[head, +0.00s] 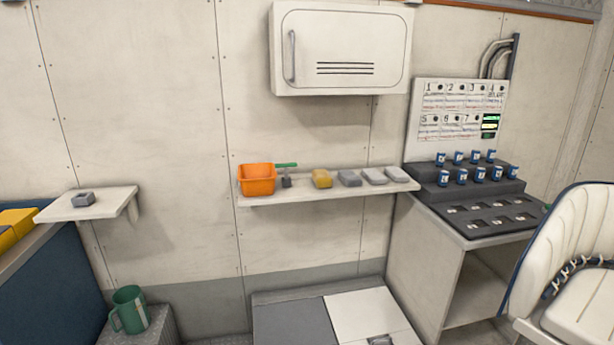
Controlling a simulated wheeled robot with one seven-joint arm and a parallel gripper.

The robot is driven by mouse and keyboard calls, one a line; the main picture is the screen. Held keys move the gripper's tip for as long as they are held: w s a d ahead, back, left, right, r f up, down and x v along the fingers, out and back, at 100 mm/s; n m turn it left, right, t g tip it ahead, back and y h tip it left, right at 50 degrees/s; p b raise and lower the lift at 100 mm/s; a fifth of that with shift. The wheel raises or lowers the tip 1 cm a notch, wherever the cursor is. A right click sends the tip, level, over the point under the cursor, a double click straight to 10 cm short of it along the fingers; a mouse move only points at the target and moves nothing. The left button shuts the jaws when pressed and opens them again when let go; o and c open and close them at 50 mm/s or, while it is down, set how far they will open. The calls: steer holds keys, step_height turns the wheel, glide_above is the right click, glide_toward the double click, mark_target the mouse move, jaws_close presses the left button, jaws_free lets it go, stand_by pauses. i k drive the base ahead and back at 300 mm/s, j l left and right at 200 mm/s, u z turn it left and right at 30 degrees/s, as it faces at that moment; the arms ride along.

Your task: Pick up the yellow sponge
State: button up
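The yellow sponge (321,179) sits on the narrow white wall shelf (312,193), near its middle. To its left on the shelf are a dark small object with a green handle (287,170) and an orange bin (257,180). To its right are several grey to whitish blocks, the nearest a grey block (349,178). A small gap separates the sponge from its neighbours. My gripper is not in view.
A white cabinet (340,48) hangs above the shelf. A desk with blue-topped cylinders (475,175) and a white padded seat (570,255) stand at right. A small shelf (88,205) and green mug (130,310) are at left. A low grey-and-white box (330,320) stands below the shelf.

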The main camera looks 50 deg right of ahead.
mark_target(321, 178)
steer(key=i+j+z, duration=0.2)
steer(key=i+z, duration=0.15)
steer(key=i+j+z, duration=0.8)
steer(key=j+z, duration=0.3)
steer(key=i+j+z, duration=0.15)
steer(key=j+z, duration=0.2)
steer(key=j, duration=0.2)
